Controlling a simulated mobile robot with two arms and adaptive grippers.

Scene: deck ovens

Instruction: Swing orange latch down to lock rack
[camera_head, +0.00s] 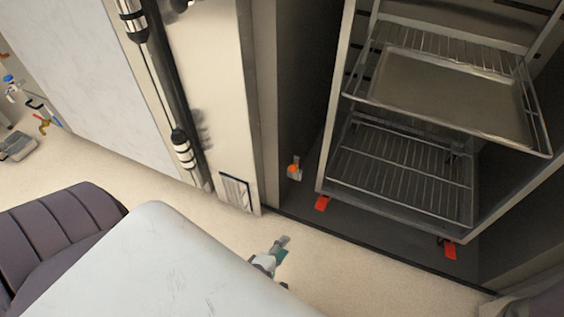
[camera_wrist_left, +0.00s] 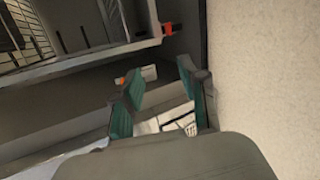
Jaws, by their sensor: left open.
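The orange latch (camera_head: 294,171) is a small orange piece with a pale grey plate, on the dark inner side of the oven chamber, left of the rack (camera_head: 332,150). In the left wrist view its orange part (camera_wrist_left: 120,81) shows just beyond my fingers, partly hidden by one. My left gripper (camera_head: 282,247) has teal finger pads and is open and empty. It is below and in front of the latch, apart from it, over the pale floor. The rack stands inside the open chamber. My right gripper is not in view.
A tray (camera_head: 440,95) lies on an upper level of the rack. Red caster pedals (camera_head: 322,203) are at the rack's foot; another (camera_head: 450,250) is to the right. The chamber's dark sill borders the pale floor (camera_head: 345,275). A pale oven panel (camera_head: 215,100) stands left of the opening.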

